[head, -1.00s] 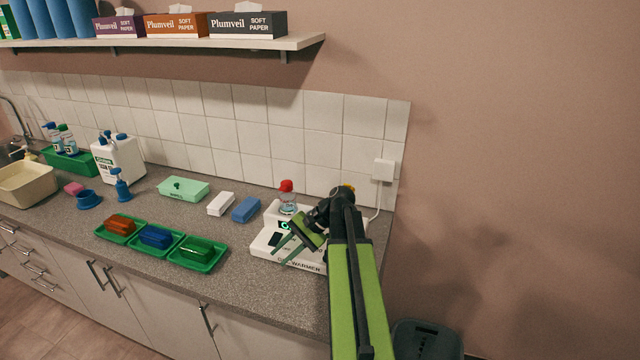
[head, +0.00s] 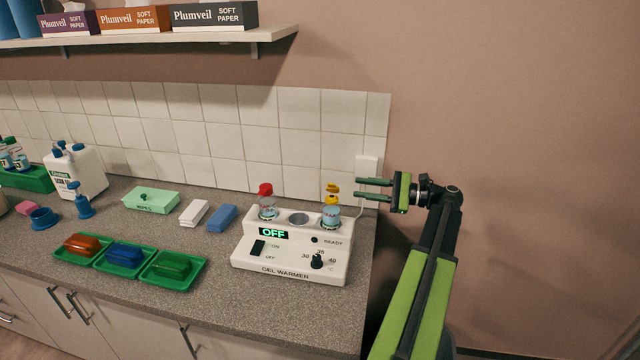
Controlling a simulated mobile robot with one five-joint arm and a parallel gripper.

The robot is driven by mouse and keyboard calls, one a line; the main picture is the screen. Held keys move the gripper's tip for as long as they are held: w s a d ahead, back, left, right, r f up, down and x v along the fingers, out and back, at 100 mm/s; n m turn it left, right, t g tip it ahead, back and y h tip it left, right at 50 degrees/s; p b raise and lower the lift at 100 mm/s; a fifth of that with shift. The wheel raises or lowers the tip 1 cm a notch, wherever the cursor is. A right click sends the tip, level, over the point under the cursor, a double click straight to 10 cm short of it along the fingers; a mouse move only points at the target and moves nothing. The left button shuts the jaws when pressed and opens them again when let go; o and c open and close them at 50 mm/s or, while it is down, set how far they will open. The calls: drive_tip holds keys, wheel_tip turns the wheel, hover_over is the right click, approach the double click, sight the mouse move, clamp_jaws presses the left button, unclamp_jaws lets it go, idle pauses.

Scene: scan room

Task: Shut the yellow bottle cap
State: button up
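The bottle with the yellow cap (head: 332,188) stands in the right well of the white gel warmer (head: 292,260). The bottle body (head: 331,216) is clear with bluish contents. The cap shows as two yellow parts, the lid raised above the collar, so it looks open. My gripper (head: 362,188) is to the right of the cap, at about its height in the picture. Its two green fingers point left, are spread apart and hold nothing. The fingertips look apart from the cap; the depth between them is hard to tell.
A red-capped bottle (head: 267,203) stands in the warmer's left well; the middle well is empty. The warmer's display reads OFF. A wall socket (head: 368,166) with a cable is behind. Blue (head: 222,217) and white boxes and green trays (head: 170,270) lie to the left.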

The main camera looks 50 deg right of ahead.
sight(333, 187)
drive_tip(key=x, duration=1.2)
drive_tip(key=shift+w+a, duration=0.2)
drive_tip(key=shift+w, duration=0.1)
clamp_jaws()
